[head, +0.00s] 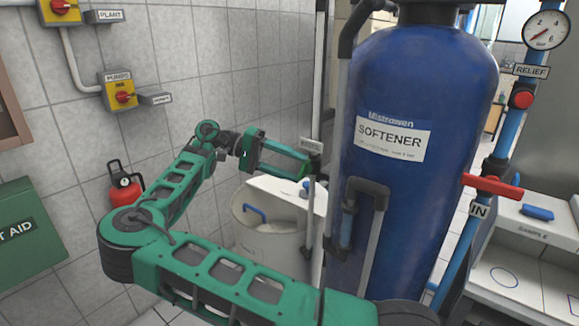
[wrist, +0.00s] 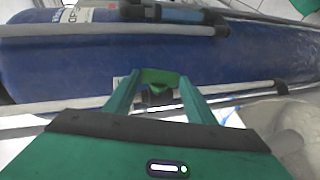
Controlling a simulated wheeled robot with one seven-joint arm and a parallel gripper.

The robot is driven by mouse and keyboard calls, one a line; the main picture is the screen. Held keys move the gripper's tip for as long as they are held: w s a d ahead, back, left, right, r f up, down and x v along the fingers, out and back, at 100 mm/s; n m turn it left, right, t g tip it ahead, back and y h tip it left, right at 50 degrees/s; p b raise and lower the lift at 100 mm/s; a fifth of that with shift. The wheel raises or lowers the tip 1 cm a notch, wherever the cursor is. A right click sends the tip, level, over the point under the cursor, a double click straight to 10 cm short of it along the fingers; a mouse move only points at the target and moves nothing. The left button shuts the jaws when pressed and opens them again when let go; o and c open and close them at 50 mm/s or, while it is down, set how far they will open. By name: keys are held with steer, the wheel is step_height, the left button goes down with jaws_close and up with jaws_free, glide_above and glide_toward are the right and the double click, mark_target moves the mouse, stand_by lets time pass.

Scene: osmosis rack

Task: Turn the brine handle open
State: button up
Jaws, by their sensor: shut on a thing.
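My gripper (head: 300,168) is at the upright pipe just left of the blue softener tank. A small tag (head: 311,144), its print too small to read surely, sits just above the fingertips. In the wrist view my gripper (wrist: 160,84) has its two green fingers on either side of a short green piece, which I take for the brine handle (wrist: 159,76). The gripper is shut on it. A dark fitting lies just behind it. In the head view the fingers mostly hide the handle, so its exact angle cannot be told.
The blue softener tank (head: 415,200) stands close right of my gripper. A pale tub (head: 268,222) with a white lid is below it. A red handle (head: 492,186) by the IN tag is farther right.

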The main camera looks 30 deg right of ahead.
steer(key=shift+a+f+n+g+h, duration=0.1)
steer(key=shift+f+n+g+h, duration=0.55)
steer(key=shift+g, duration=0.65)
steer(key=shift+h, duration=0.25)
steer(key=o, duration=1)
steer(key=shift+o, duration=0.2)
steer(key=v, duration=1.1)
steer(key=shift+d+f, duration=0.1)
steer(key=shift+d, duration=0.1)
